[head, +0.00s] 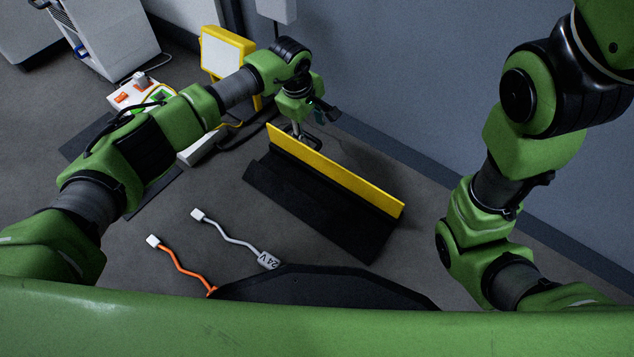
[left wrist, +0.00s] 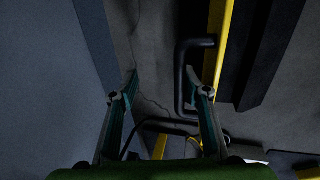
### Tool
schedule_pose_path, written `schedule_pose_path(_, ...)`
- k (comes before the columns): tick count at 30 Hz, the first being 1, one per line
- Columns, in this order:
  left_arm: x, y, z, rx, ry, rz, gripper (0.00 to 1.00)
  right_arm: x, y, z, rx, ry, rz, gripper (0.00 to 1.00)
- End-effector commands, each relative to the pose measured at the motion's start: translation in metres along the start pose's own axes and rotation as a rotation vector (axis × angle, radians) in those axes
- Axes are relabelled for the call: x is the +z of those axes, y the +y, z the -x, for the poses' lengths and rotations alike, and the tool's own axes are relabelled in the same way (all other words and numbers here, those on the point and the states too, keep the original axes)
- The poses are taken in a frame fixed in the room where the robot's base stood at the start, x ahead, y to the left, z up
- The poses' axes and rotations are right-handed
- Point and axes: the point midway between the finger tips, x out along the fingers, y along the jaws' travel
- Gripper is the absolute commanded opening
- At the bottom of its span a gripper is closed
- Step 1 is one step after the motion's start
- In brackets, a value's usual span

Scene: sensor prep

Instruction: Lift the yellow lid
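The yellow lid (head: 335,171) shows in the head view as a long, raised yellow strip along the back of a dark box (head: 318,208). In the left wrist view the lid's yellow edge (left wrist: 223,45) runs down the right side, with a black bar handle (left wrist: 181,78) on its left side. My left gripper (left wrist: 161,75) is open, its two fingers spread. The right-hand finger is close to the handle; I cannot tell whether they touch. In the head view this gripper is behind the lid, partly hidden. My right gripper is outside both views.
A grey wall (head: 400,90) rises close behind the left gripper. A yellow-framed panel (head: 226,52) and a white device with orange switches (head: 135,92) stand at the back left. A white cable (head: 235,238) and an orange cable (head: 180,267) lie in front of the box.

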Motion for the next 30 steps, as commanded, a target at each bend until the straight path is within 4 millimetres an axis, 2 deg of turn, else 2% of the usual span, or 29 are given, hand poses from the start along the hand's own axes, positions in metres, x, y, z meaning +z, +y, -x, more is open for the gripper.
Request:
schedule_pose_path(1, 0.001, 0.006, 0.007, 0.01, -0.001, -0.001, 0.42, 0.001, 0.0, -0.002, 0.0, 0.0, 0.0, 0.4)
schedule_pose_path(15, 0.003, 0.03, 0.034, 0.025, -0.003, -0.003, 0.42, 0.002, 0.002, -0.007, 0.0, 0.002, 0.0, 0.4)
schedule_pose_path(30, 0.002, 0.043, 0.054, 0.012, -0.002, -0.003, 0.42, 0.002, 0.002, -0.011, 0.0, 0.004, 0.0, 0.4)
